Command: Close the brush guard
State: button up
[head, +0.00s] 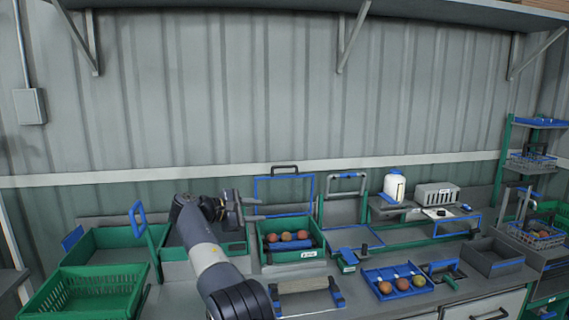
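The brush guard (284,177) looks like a blue-edged frame with a dark handle (285,169) on its top edge. It stands upright behind a green brush box (265,256), so it is raised and open. My gripper (259,209) points right, close to the left edge of the guard and above the back left of the box. Its two fingers look apart with nothing seen between them. I cannot tell whether a finger touches the frame.
A blue tray (375,287) of tomatoes, a white jug (394,186) and a grey bin (500,271) are further right. A green crate (92,272) stands left. A roller (302,285) lies in front.

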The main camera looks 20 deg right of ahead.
aim_at(284, 192)
jog(key=i+z, duration=0.15)
jog(key=i, duration=0.65)
jog(key=i+j+z, duration=0.15)
jog(key=i, duration=0.65)
